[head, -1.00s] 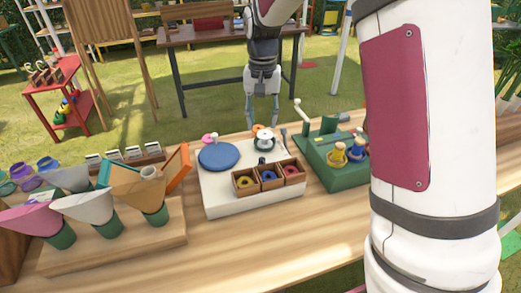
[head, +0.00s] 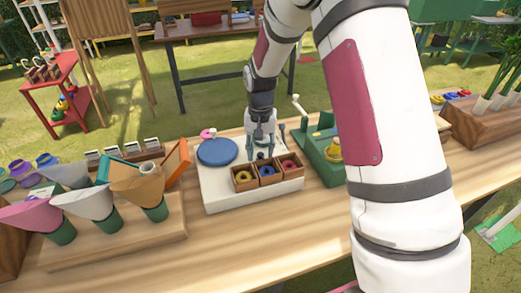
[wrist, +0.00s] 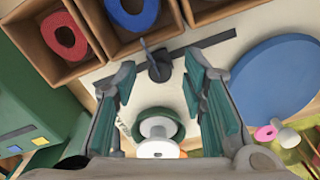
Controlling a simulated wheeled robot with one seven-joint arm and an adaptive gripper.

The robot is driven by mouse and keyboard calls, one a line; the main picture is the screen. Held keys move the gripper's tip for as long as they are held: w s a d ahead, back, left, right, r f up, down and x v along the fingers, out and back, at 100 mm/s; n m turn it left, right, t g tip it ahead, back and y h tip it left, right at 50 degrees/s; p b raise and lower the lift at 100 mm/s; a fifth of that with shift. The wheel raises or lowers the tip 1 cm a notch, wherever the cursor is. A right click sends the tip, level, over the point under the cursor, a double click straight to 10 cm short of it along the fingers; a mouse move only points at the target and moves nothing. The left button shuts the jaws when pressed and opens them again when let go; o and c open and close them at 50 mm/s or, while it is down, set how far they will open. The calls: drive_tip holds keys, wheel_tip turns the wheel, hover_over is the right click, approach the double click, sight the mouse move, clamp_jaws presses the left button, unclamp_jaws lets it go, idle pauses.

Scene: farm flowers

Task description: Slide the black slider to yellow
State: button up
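The black slider (wrist: 158,66) is a small dark knob on a dark straight track (wrist: 214,41) in the white board (head: 215,191). It stands beside the middle compartment, which holds a blue ring (wrist: 133,12). In the head view, the yellow ring (head: 243,175) lies in the left compartment; its compartment shows only in part in the wrist view. My gripper (head: 262,152) is over the board, pointing down. In the wrist view its fingers are apart, with the slider between or just beyond the tips; I cannot tell if they touch it.
A red ring (wrist: 65,36) lies in the third compartment. A blue disc (head: 217,152) and a white spool-like piece (wrist: 158,138) are close to my gripper. A green box (head: 325,160) stands to the right, and paper cones (head: 85,208) stand to the left.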

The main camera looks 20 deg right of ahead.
clamp_jaws()
drive_tip(key=shift+a, duration=0.15)
drive_tip(key=a, duration=0.7)
drive_tip(key=shift+a, duration=0.1)
unclamp_jaws()
